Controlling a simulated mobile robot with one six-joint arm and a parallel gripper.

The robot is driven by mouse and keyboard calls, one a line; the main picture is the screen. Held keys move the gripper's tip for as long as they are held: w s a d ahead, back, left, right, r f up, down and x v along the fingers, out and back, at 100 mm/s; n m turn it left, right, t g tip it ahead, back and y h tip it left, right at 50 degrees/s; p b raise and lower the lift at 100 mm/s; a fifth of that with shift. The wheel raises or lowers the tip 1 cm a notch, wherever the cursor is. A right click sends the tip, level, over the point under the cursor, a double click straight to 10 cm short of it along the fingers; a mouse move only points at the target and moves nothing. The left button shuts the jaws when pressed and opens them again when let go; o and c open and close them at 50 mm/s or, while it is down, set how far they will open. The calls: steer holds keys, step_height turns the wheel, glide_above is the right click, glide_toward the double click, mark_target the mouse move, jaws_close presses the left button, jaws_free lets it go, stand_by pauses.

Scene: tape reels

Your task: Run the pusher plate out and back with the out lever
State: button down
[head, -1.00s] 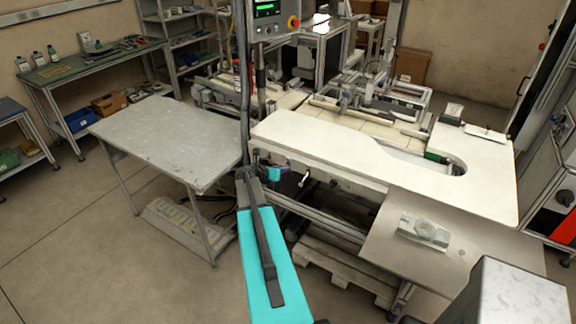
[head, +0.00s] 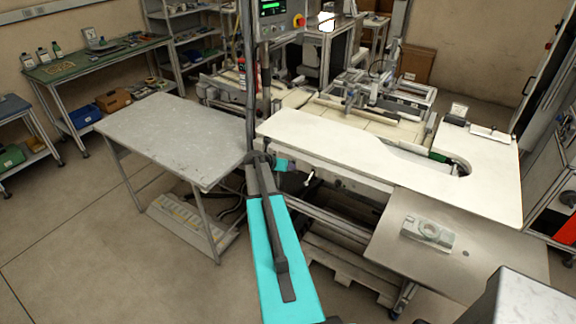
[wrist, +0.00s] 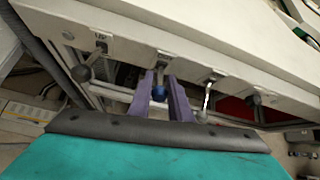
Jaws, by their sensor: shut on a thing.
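The lever comes out of a slot in the front of the white bench. A dark-knobbed lever (wrist: 82,73) stands to its left and a silver-rod lever (wrist: 206,96) to its right. The small labels are not clearly readable. In the head view the teal end of my arm reaches the bench's front edge, and the fingers are not clear. I cannot make out the pusher plate for certain.
The white bench top (head: 330,140) has a rounded slot with a green part (head: 438,157) at its right. A grey table (head: 175,135) stands to the left. A lower grey shelf (head: 400,255) with a metal block (head: 428,233) is at the front right. Floor is free at the left.

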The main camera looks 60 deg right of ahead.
steer(key=shift+r, duration=0.1)
steer(key=c, duration=1.7)
jaws_free()
steer(key=shift+a, duration=0.1)
steer(key=shift+b+v, duration=0.5)
steer(key=shift+v, duration=0.45)
steer(key=b+v, duration=0.3)
steer(key=v, duration=0.8)
steer(key=shift+a+r+b, duration=0.25)
steer(key=shift+a+b, duration=0.05)
steer(key=shift+b, duration=0.1)
